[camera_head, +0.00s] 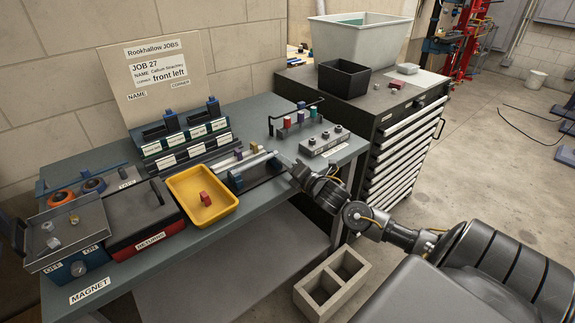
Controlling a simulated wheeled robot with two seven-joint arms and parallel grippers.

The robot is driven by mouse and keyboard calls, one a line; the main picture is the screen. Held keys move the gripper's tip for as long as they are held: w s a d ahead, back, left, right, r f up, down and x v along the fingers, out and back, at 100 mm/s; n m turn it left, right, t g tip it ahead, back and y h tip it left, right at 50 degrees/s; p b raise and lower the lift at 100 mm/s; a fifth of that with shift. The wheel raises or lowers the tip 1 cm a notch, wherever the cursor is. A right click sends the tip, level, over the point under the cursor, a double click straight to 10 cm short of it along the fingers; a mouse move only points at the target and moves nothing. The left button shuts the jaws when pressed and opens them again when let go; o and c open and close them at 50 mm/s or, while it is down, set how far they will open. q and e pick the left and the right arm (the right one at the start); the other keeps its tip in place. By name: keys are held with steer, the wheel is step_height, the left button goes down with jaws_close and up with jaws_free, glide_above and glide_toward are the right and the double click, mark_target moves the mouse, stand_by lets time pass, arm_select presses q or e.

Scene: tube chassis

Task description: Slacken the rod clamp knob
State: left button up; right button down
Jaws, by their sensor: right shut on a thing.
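The rod clamp is a dark blue fixture (236,182) at the front edge of the bench, with pale silver rods (248,164) lying across it. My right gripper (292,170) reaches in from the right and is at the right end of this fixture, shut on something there. The fingers and wrist cover what they hold, so I cannot make out the knob or which way it is turned. My left gripper is outside the picture.
A yellow tray (224,210) with a red block (206,198) is left of the clamp. A labelled block with black knobs (325,145) and a rack of coloured pieces (301,118) stand behind right. A cinder block (333,284) is on the floor.

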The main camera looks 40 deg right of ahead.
stand_by(0.5)
steer(key=c, duration=1.3)
jaws_free()
steer(key=shift+w, duration=0.1)
steer(key=shift+o, duration=0.2)
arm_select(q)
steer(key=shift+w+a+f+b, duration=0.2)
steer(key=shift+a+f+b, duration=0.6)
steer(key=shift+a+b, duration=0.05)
arm_select(e)
steer(key=s, duration=1)
steer(key=shift+s+a, duration=0.15)
steer(key=shift+s, duration=0.25)
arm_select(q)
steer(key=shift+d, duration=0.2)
